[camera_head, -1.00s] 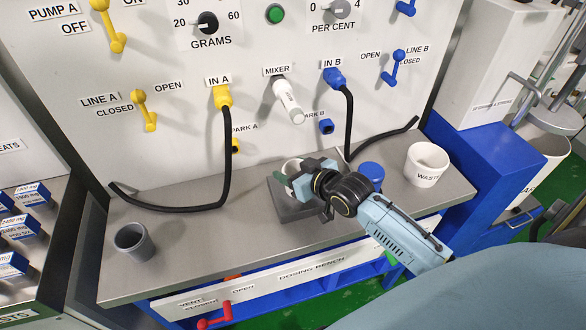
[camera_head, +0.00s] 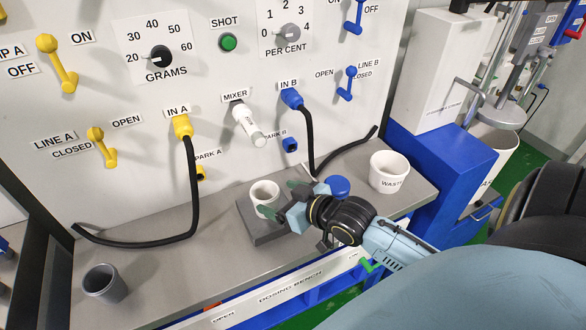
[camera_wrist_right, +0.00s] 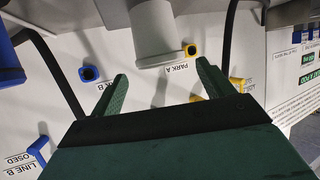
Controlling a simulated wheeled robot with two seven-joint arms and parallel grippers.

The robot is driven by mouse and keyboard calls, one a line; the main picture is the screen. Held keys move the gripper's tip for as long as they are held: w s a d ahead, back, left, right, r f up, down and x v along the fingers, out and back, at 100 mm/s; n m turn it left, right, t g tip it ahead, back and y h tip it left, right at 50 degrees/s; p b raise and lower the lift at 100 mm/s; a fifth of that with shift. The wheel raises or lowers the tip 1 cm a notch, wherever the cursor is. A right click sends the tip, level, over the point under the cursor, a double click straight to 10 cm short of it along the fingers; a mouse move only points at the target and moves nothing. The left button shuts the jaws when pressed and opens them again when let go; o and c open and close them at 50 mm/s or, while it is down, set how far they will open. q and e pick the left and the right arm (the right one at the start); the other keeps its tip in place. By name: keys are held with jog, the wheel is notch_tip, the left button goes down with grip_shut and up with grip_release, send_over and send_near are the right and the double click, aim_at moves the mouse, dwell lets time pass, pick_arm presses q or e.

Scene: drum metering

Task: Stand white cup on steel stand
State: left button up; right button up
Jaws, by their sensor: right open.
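The white cup (camera_head: 264,191) stands upright on the square grey steel stand (camera_head: 252,229) on the bench, below the mixer nozzle. My right gripper (camera_head: 282,200) is open, just right of the cup, its green fingers pointing at it. In the right wrist view, which is upside down, the cup (camera_wrist_right: 153,30) lies beyond the open fingertips of the right gripper (camera_wrist_right: 162,72). A gap shows between the fingertips and the cup. The right fingers cover part of the stand. My left gripper is out of view.
The mixer nozzle (camera_head: 249,125) juts from the panel above the stand. A white waste pot (camera_head: 388,177) and a blue round object (camera_head: 337,186) are at the right. A grey cup (camera_head: 104,284) stands far left. Black hoses (camera_head: 192,205) hang in front of the panel.

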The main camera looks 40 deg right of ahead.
jog(key=shift+v, duration=2.1)
